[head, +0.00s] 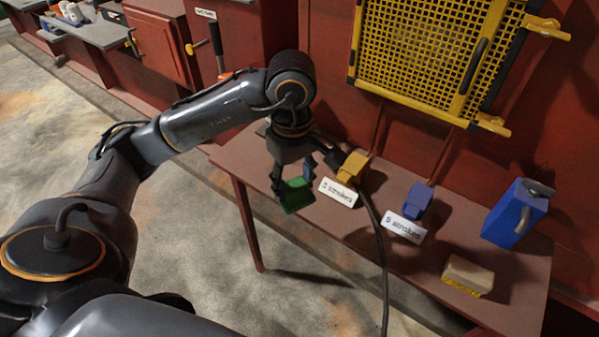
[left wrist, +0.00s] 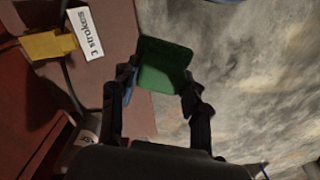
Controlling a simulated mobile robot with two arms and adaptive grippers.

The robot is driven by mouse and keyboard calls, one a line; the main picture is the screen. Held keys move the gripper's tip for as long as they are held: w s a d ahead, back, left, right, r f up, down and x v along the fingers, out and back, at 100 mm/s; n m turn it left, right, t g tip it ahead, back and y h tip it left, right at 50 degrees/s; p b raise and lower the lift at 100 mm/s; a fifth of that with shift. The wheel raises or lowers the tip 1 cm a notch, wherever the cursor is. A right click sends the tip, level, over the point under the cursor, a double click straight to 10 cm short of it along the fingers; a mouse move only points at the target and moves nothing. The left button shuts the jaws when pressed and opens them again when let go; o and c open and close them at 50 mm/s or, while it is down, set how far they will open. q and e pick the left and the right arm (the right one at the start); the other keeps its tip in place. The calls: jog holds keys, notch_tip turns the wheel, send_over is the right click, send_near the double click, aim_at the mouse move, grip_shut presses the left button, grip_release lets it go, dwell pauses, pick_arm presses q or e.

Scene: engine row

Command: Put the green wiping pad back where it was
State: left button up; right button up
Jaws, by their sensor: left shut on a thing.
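The green wiping pad (head: 297,197) is between the fingers of my left gripper (head: 293,184), near the front edge of the bench's left end. In the left wrist view the green pad (left wrist: 163,66) sits at the fingertips of the left gripper (left wrist: 160,88), with bench on one side and floor on the other. Whether it touches the bench is unclear. A small blue piece (head: 308,171) shows beside the fingers; what it belongs to is unclear. My right gripper is not in view.
On the brown bench (head: 330,228) are a yellow block (head: 352,167) by a "3 strokes" card (head: 338,192), a blue block (head: 418,200) by a "5 strokes" card (head: 403,227), a brush (head: 468,276) and a blue can (head: 514,213). A dark hose (head: 377,230) crosses the bench.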

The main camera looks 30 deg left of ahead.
pick_arm(q)
jog(key=shift+w+a+f+p, duration=0.25)
jog(key=shift+w+a, duration=0.15)
jog(key=shift+w, duration=0.1)
jog(key=shift+w+a+f+p, duration=0.1)
jog(key=shift+w+a+f, duration=0.1)
jog(key=shift+w+a, duration=0.25)
jog(key=w+a+f, duration=0.2)
jog(key=w+a+f+p, duration=0.1)
jog(key=w+a+f, duration=0.1)
jog(key=w+f, duration=0.1)
jog(key=w+a+f+p, duration=0.1)
jog(key=w+a+f, duration=0.1)
jog(key=w, duration=0.1)
jog(key=shift+a+f, duration=0.15)
jog(key=shift+f, duration=0.2)
jog(key=shift+w+a+f+p, duration=0.2)
jog(key=shift+f+p, duration=0.1)
jog(key=shift+f, duration=0.1)
notch_tip(320, 180, down, 3)
jog(key=shift+w+p, duration=0.1)
jog(key=shift+p, duration=0.65)
jog(key=shift+a+f, duration=0.1)
jog(key=shift+f, duration=0.05)
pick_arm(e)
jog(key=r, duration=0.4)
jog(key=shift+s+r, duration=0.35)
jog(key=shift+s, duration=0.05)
pick_arm(q)
jog(key=o, duration=1)
